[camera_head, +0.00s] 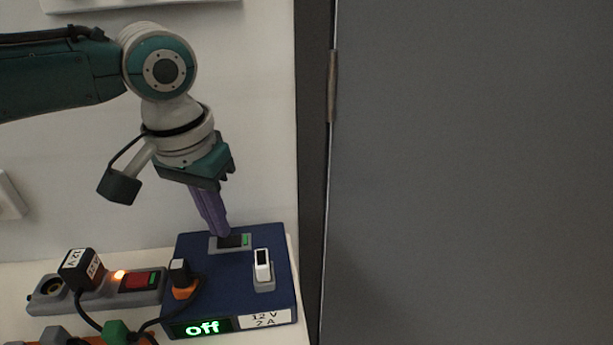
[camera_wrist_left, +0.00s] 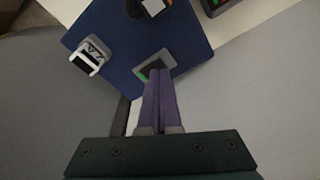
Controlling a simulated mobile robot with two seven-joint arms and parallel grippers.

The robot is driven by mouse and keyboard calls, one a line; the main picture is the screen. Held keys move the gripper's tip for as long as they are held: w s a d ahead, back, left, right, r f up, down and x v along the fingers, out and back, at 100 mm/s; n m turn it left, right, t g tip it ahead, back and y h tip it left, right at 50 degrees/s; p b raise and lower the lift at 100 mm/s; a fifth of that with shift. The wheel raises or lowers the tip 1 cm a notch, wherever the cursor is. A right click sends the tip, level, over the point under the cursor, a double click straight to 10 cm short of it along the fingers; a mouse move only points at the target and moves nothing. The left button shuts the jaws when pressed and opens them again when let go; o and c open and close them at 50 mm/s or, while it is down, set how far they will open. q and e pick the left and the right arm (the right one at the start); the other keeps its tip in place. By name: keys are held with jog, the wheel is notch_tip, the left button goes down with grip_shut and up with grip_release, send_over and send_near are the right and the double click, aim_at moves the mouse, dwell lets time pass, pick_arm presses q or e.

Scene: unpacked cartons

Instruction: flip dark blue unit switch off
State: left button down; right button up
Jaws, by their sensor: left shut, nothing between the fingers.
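In the left wrist view the fingertips (camera_wrist_left: 158,72) cover part of the switch (camera_wrist_left: 148,66). My right gripper is not in view.
A wall is behind.

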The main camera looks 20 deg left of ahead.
aim_at(221, 241)
pick_arm(q)
jog(key=shift+f, duration=0.6)
notch_tip(221, 241, up, 7)
jog(key=p, duration=0.8)
dwell(0.6)
